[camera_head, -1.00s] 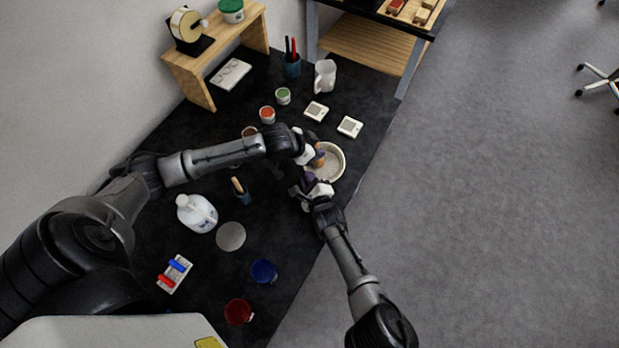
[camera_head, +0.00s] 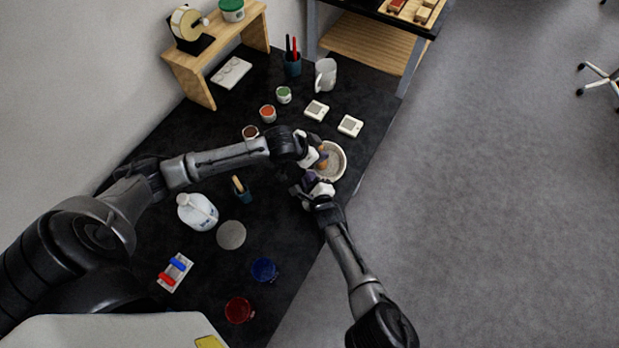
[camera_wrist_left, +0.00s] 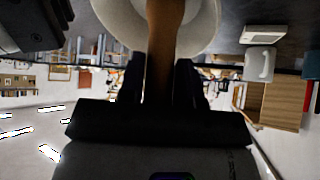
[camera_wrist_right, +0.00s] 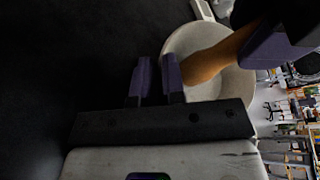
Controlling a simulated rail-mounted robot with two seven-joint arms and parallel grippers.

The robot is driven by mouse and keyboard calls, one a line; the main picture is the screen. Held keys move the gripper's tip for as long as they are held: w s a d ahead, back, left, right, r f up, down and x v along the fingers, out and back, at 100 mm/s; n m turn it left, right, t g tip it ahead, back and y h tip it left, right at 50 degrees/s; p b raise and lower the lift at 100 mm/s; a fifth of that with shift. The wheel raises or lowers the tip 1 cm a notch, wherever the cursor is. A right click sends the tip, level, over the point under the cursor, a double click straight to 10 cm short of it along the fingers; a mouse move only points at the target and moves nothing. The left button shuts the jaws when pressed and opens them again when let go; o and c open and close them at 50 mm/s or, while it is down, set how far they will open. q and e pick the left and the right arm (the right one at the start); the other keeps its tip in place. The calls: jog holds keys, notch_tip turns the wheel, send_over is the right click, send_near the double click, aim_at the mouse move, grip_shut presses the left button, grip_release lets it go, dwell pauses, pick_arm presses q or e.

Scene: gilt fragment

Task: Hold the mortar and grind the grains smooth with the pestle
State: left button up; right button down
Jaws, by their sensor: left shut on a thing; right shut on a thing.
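The mortar (camera_head: 344,164) is a pale round bowl near the right edge of the dark table; greyish speckled contents (camera_head: 333,155) show inside. My left gripper (camera_head: 314,160) is shut on the brown wooden pestle (camera_wrist_left: 164,40), which shows between its fingers in the left wrist view. The pestle's far end reaches into the mortar, also seen in the right wrist view (camera_wrist_right: 205,66). My right gripper (camera_head: 316,187) is shut on the mortar's near wall; its fingers (camera_wrist_right: 157,80) are close together at the rim. The pestle's tip contact and how smooth the grains are cannot be made out.
Two white square devices (camera_head: 350,125) and a white mug (camera_head: 325,75) stand beyond the mortar. Small paint pots (camera_head: 267,113), a white jug (camera_head: 197,212), a brush cup (camera_head: 242,192) and blue (camera_head: 264,270) and red (camera_head: 239,310) pots lie leftward and nearer.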

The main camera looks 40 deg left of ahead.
pick_arm(q)
jog(key=shift+a+f, duration=0.1)
pick_arm(e)
jog(key=shift+a, duration=0.1)
pick_arm(q)
jog(key=shift+w+a+f, duration=0.1)
jog(key=shift+w+a, duration=0.1)
jog(key=shift+a, duration=0.75)
jog(key=shift+s+d, duration=0.65)
jog(key=shift+s, duration=0.25)
pick_arm(e)
jog(key=shift+s, duration=0.1)
pick_arm(q)
jog(key=shift+w, duration=0.15)
jog(key=shift+w+d+r, duration=0.15)
jog(key=shift+w+r, duration=0.05)
jog(key=shift+w, duration=0.75)
